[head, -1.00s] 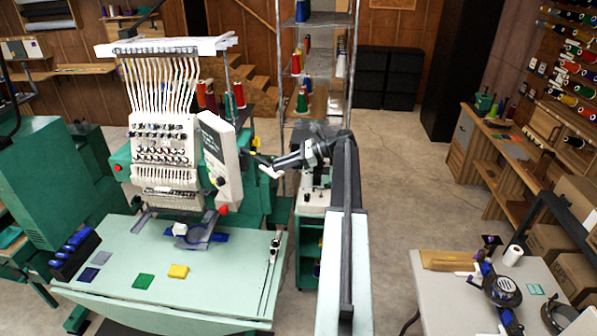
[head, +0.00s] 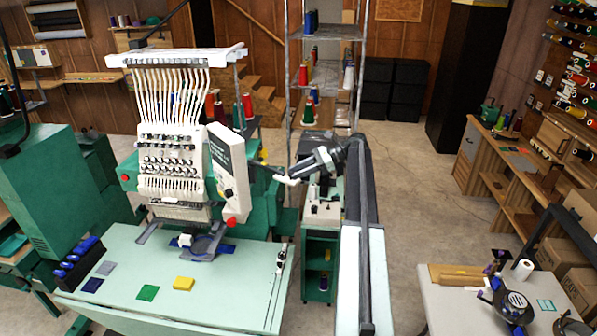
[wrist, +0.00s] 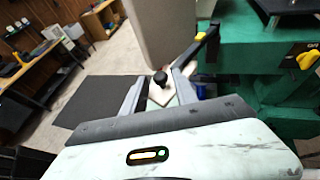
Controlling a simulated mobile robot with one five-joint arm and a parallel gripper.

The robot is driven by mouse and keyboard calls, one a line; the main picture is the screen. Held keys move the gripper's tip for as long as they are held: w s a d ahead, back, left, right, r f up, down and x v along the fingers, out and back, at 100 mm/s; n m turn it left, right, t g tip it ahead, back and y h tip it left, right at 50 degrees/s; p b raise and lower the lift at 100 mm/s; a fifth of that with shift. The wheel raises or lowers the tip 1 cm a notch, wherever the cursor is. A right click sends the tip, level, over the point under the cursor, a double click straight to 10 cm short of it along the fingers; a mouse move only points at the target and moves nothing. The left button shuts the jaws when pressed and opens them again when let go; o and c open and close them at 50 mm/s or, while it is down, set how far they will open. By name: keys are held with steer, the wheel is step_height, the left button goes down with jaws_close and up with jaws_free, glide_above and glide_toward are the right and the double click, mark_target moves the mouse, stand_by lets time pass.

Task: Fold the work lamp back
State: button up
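A thin black jointed arm (head: 160,27) reaches down from the top edge to behind the embroidery machine's white top rail; it may be the work lamp, but I cannot be sure. Another black arm shows at the upper left edge. My gripper (head: 283,178) is right of the machine's white control panel (head: 229,170), apart from it. In the wrist view my gripper (wrist: 159,88) has its two grey fingers apart. A small pale piece with a black knob (wrist: 160,78) shows between them; I cannot tell whether they touch it. A black bar with a yellow end (wrist: 205,48) lies just beyond the right finger.
The green embroidery machine's table (head: 215,285) holds colored patches and a hoop. A wire shelf (head: 325,60) with thread cones stands behind my arm. A grey table (head: 465,310) with tools is at lower right. Concrete floor is open between it and the shelf.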

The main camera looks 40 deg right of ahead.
steer(key=shift+a, duration=0.1)
steer(key=shift+d+r, duration=0.15)
steer(key=shift+d, duration=0.1)
steer(key=p+v, duration=0.3)
steer(key=v, duration=0.4)
steer(key=shift+s, duration=0.15)
